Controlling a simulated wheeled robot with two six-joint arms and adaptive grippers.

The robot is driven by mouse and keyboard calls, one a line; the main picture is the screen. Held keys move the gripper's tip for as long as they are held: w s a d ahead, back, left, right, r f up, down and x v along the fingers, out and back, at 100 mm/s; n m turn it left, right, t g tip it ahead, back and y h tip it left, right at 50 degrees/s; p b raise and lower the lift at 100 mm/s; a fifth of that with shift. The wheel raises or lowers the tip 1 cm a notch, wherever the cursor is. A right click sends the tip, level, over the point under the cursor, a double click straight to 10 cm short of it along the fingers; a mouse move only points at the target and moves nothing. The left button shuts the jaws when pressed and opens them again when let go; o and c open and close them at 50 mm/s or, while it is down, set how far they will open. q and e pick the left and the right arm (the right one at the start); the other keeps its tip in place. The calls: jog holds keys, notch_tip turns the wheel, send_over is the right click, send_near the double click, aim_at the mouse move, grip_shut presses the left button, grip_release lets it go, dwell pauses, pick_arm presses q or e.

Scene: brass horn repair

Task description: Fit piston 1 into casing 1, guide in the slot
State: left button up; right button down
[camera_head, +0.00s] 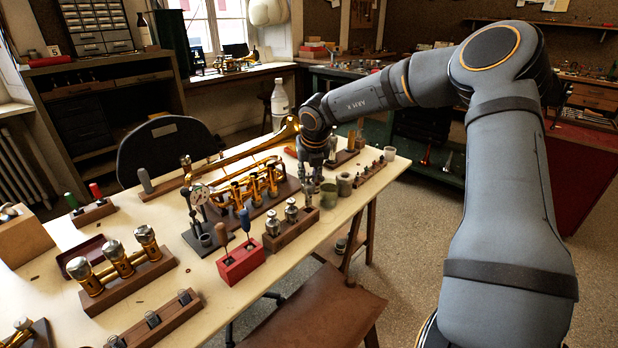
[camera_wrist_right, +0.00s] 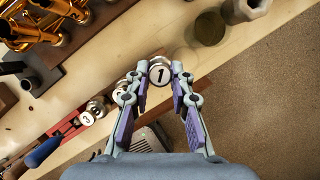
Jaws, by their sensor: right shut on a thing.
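Piston 1, with a pale round cap marked 1 (camera_wrist_right: 160,74), is between the fingertips of my right gripper (camera_wrist_right: 158,82) in the right wrist view. The gripper is shut on it. In the head view my right gripper (camera_head: 312,184) points down at the right end of the wooden piston block (camera_head: 286,236). Whether the piston is clear of the block I cannot tell. Two other capped pistons (camera_head: 272,223) stand in the block. The brass horn with its valve casings (camera_head: 254,186) lies to the left, behind the block; the slot in casing 1 is too small to make out. My left gripper is out of view.
A dark green cup (camera_head: 328,196) stands close to the right of my gripper. A brass valve set (camera_head: 122,262) is at front left. A white bottle (camera_head: 280,98) stands behind.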

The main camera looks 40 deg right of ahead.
jog(key=shift+r+p, duration=1.05)
jog(key=shift+r, duration=1.45)
